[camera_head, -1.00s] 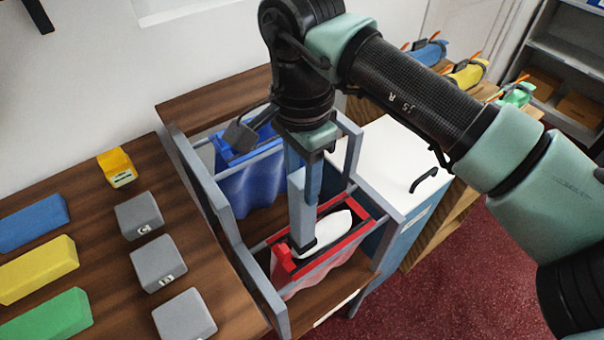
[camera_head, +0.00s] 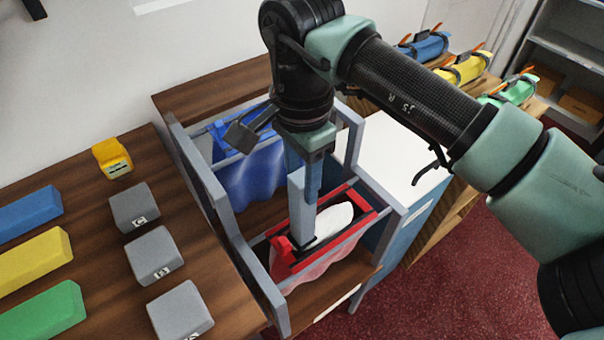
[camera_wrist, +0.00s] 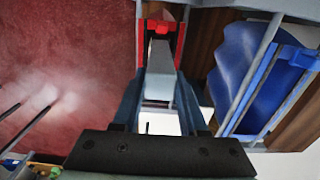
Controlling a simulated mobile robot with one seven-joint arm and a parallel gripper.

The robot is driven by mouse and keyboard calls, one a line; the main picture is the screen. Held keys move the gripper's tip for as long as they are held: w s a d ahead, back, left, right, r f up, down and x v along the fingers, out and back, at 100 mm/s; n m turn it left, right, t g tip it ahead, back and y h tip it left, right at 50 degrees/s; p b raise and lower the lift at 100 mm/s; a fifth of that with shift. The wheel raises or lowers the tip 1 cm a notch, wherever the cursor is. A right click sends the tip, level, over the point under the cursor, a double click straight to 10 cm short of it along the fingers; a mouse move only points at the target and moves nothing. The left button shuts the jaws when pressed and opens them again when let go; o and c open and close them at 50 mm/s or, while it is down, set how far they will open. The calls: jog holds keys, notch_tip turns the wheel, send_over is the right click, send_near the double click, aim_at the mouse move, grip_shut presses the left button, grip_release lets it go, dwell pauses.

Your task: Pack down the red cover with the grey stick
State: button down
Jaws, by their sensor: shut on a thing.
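The red cover (camera_head: 283,252) is a red rectangular frame with a translucent reddish bag hanging below it, set between grey rails. A white rounded piece (camera_head: 333,220) lies in its opening. My gripper (camera_head: 313,193) is above the cover with its blue fingers shut on the grey stick (camera_head: 302,212). The stick points down, and its foot is inside the red frame, beside the white piece near the red knob end. Whether the foot presses on the white piece is unclear. In the wrist view the stick (camera_wrist: 160,62) runs between the fingers toward the red frame (camera_wrist: 142,42).
A blue bag (camera_head: 255,180) hangs in the same grey rack (camera_head: 222,205) behind. Grey lettered blocks (camera_head: 155,255) and a yellow holder (camera_head: 112,158) stand on the wooden counter at left. A white-topped cabinet (camera_head: 405,150) is close on the right.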

aim_at(302, 205)
jog(key=shift+f+b, duration=2.45)
jog(key=shift+f, duration=0.85)
jog(key=shift+r, duration=0.25)
jog(key=shift+r+p, duration=3.8)
jog(key=shift+r, duration=1.65)
